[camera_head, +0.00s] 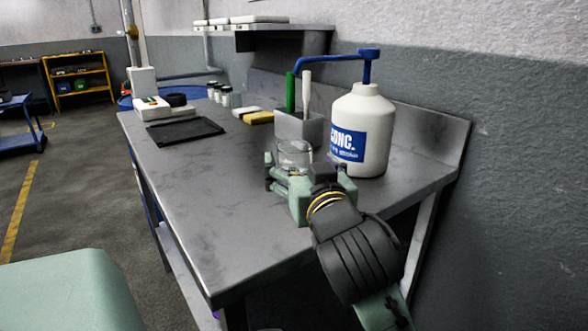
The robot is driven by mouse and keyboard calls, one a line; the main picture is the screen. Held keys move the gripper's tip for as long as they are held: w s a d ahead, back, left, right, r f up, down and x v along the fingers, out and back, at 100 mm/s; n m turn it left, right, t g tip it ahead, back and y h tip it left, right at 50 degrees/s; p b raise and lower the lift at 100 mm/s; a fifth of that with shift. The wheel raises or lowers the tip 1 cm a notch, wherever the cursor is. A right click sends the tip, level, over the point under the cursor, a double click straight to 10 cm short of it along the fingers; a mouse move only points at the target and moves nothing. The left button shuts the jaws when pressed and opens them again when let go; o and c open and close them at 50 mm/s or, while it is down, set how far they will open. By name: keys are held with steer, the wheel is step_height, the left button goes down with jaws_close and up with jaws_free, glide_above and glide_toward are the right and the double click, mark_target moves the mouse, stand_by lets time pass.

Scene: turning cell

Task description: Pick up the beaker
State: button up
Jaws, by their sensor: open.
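The beaker (294,151) is a small clear glass vessel standing on the grey metal bench (215,215), in front of a grey holder. My gripper (281,172) is low over the bench at the near side of the beaker. It is open, with its green fingers reaching toward the glass. The gripper hides the beaker's lower part, so I cannot tell whether the fingers touch it or stand around it.
A white bottle (370,120) with a blue pump stands close right of my gripper. Behind the beaker is the grey holder (312,130) with upright tools. A black mat (185,132) and small jars (226,97) lie farther back. The bench's front left is clear.

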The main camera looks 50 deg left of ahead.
mark_target(295, 146)
steer(key=shift+x, duration=1.1)
steer(key=shift+w+p+x, duration=0.2)
steer(key=shift+p+x, duration=0.1)
steer(key=shift+x, duration=2.5)
steer(key=shift+d+r, duration=0.1)
steer(key=c, duration=1.8)
jaws_close()
steer(key=shift+r, duration=0.15)
